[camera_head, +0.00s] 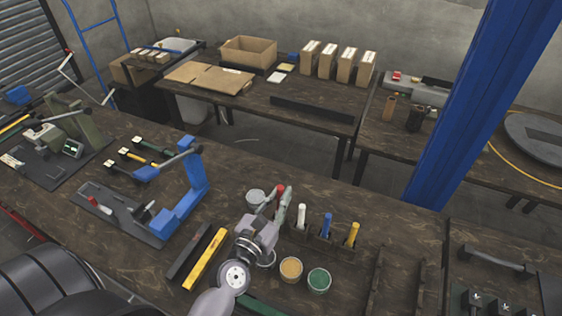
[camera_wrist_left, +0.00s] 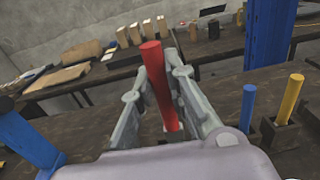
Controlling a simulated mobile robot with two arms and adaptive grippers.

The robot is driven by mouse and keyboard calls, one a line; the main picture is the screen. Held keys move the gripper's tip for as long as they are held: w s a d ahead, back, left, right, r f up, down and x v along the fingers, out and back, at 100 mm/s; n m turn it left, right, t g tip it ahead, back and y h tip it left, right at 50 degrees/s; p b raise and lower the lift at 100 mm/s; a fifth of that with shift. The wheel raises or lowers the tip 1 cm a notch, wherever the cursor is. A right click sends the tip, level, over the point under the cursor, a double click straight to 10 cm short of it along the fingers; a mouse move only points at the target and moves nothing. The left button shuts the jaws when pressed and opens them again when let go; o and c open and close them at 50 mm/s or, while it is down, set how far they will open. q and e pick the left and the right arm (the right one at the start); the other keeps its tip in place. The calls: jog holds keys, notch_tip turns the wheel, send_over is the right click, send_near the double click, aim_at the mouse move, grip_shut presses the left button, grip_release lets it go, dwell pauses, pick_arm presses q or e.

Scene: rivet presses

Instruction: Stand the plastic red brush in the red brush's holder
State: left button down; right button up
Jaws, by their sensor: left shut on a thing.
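The red brush (camera_head: 281,188) is held nearly upright by my left gripper (camera_head: 278,208), which is shut on it. A row of dark holders on the workbench (camera_head: 333,246) carries a white brush (camera_head: 302,215), a blue brush (camera_head: 327,222) and a yellow brush (camera_head: 352,234), all upright. My gripper is at the left end of this row. The red brush's holder is hidden, and I cannot tell whether the brush is inside it. My right gripper is not in view.
A pale cup (camera_head: 256,197) stands just behind my gripper. An orange cup (camera_head: 291,269) and a green cup (camera_head: 319,280) stand in front of the holders. A yellow bar (camera_head: 206,258) and a blue press (camera_head: 187,195) are to the left.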

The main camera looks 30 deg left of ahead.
pick_arm(q)
jog(key=w+a+r+p, duration=0.1)
jog(key=w+a, duration=0.2)
jog(key=w, duration=0.1)
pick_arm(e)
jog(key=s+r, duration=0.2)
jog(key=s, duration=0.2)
pick_arm(q)
notch_tip(320, 180, down, 8)
jog(key=b, duration=0.7)
jog(key=shift+w+f+n+y+b, duration=0.2)
jog(key=shift+n+y+b, duration=0.1)
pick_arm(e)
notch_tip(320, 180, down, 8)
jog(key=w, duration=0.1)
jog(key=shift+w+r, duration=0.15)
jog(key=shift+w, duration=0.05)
pick_arm(q)
jog(key=shift+a+f+b, duration=0.1)
jog(key=shift+f+b, duration=0.55)
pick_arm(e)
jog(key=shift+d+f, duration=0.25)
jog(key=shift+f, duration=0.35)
pick_arm(q)
jog(key=shift+f+b, duration=1)
jog(key=shift+f, duration=0.05)
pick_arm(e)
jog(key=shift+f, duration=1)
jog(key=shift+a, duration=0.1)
